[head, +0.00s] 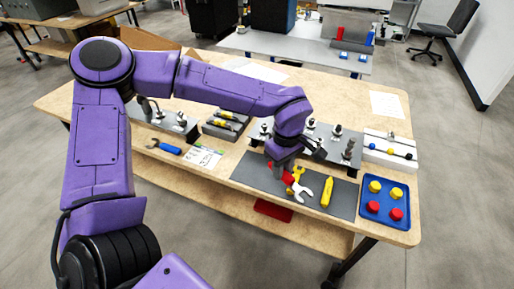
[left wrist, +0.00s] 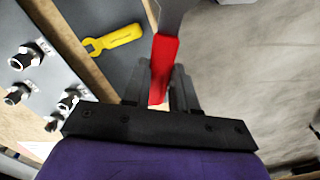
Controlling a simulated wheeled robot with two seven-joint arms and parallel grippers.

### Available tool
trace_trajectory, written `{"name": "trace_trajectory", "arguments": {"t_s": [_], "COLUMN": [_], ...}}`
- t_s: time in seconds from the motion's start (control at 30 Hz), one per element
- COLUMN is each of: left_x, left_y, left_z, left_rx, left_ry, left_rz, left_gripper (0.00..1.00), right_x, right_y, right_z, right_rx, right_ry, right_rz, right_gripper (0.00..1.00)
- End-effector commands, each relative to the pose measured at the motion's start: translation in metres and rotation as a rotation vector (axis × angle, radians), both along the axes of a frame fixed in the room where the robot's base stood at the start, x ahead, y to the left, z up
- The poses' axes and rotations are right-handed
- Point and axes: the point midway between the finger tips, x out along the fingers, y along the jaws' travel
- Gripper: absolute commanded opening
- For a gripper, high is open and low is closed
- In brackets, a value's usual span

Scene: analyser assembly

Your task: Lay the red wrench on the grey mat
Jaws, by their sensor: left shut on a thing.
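My left gripper (head: 284,166) points down over the grey mat (head: 253,175) and is shut on the red wrench (head: 299,190). The wrench has a red handle and a silver open-ended head that points toward the table's front in the head view. In the left wrist view, the red handle (left wrist: 163,62) sits between the two fingers (left wrist: 160,88). There it overlaps the table's front edge beside the mat (left wrist: 105,15). Whether the wrench touches the mat is unclear. A yellow wrench (head: 298,173) lies on the mat, partly hidden by the red one. My right gripper is not in view.
A blue tray (head: 386,223) with red and yellow knobs stands to the right. A metal plate with fittings (head: 322,135) lies behind the mat. A blue-handled wrench (head: 165,147) lies at the left.

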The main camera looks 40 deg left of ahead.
Motion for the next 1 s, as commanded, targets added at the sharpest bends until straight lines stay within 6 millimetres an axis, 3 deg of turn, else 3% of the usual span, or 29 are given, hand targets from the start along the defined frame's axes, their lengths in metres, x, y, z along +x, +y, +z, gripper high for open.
{"name": "trace_trajectory", "arguments": {"t_s": [0.4,0.6,0.8,1.0], "left_x": [0.031,0.041,0.044,0.045], "left_y": [0.056,0.079,0.088,0.089], "left_z": [-0.037,-0.048,-0.051,-0.059], "left_rx": [0.011,0.006,0.001,0.002], "left_ry": [-0.007,-0.014,-0.017,-0.017], "left_rz": [1.584,2.205,2.457,2.487], "left_gripper": [0.00,0.00,0.00,0.00], "right_x": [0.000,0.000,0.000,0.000], "right_y": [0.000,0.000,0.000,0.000], "right_z": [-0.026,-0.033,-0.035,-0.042], "right_rx": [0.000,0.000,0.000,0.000], "right_ry": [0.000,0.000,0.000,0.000], "right_rz": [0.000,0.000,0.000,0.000], "right_gripper": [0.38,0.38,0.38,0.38]}}
